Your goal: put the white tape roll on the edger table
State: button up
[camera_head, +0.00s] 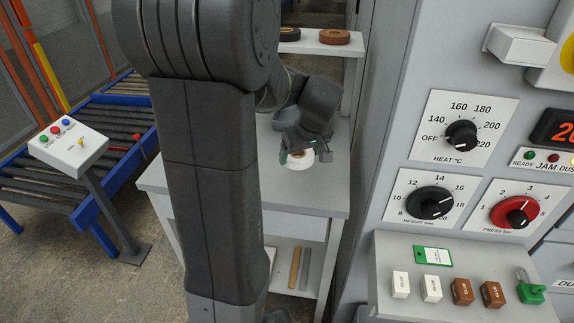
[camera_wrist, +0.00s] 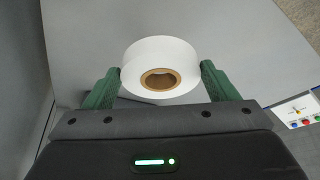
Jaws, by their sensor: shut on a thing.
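The white tape roll (camera_wrist: 160,52), with a brown core, is between the green fingers of my gripper (camera_wrist: 160,85) in the wrist view. The fingers are shut on its two sides. In the head view the roll (camera_head: 299,161) shows partly below my gripper (camera_head: 303,155), over the grey top of a small table (camera_head: 315,195). I cannot tell whether the roll touches the tabletop. My arm hides the left part of this table.
A shelf (camera_head: 320,48) behind holds a brown roll (camera_head: 334,37) and a dark roll (camera_head: 290,34). A grey machine panel with knobs (camera_head: 462,134) stands close on the right. A roller conveyor (camera_head: 95,150) and button post (camera_head: 75,146) are at the left.

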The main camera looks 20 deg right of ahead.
aim_at(301, 166)
jog(key=shift+f, duration=2.6)
jog(key=shift+f, duration=0.1)
jog(key=shift+f+b, duration=0.15)
jog(key=shift+b, duration=0.25)
jog(key=o, duration=1)
jog(key=shift+r+p, duration=0.3)
jog(key=shift+r, duration=0.3)
jog(key=v, duration=1.1)
jog(key=shift+s, duration=0.15)
jog(key=shift+r, duration=0.1)
